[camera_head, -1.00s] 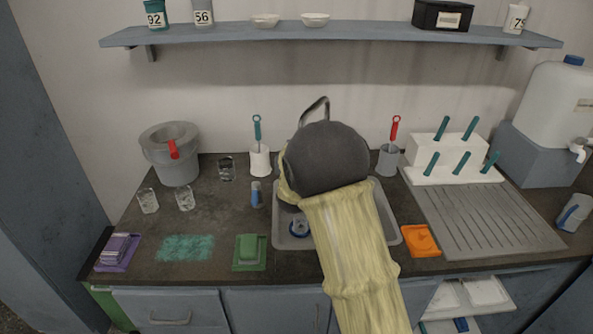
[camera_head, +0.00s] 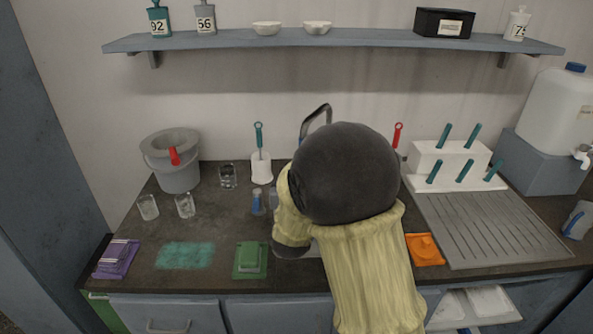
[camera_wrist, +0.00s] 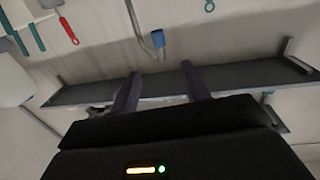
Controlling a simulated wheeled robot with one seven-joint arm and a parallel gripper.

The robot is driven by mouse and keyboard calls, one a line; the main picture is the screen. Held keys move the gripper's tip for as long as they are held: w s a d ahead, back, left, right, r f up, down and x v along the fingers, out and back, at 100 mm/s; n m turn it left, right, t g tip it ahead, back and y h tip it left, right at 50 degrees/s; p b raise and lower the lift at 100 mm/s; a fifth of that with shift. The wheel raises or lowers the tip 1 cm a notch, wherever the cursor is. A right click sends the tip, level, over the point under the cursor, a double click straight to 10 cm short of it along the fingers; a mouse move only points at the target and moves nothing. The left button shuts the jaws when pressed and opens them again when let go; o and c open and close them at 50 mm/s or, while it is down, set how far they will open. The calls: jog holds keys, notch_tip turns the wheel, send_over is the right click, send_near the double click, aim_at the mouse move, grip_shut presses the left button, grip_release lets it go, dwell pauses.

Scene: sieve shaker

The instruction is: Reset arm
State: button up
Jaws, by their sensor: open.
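My gripper (camera_wrist: 158,90) is open, with its two dark fingers apart and nothing between them in the wrist view. The wrist view is tilted, and the grey-blue shelf (camera_wrist: 236,82) lies behind the fingers. In the head view my arm in its yellow sleeve and dark joint covers the sink, and my gripper is hidden behind it. The shelf (camera_head: 330,45) runs along the wall above the counter.
The counter holds a grey bucket (camera_head: 178,177), glasses (camera_head: 185,206), a green sponge on a tray (camera_head: 250,259), an orange item (camera_head: 424,249), a draining board (camera_head: 490,228) and a white peg rack (camera_head: 448,160). A red-handled brush (camera_head: 397,135) stands near my arm.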

jog(key=s+d+f+n+g+y, duration=0.1)
jog(key=s+d+f+g, duration=0.3)
jog(key=s, duration=0.4)
jog(key=s+d+f+g+y, duration=0.1)
jog(key=s+d+f+g, duration=0.1)
jog(key=s+f+g, duration=0.5)
jog(key=s+d+f+n+g+y, duration=0.1)
jog(key=s+d+g, duration=0.25)
jog(key=s, duration=0.65)
jog(key=w+p+v, duration=0.2)
jog(key=p+v, duration=1.1)
jog(key=p, duration=0.1)
jog(key=shift+r+g, duration=0.35)
jog(key=shift+r, duration=0.2)
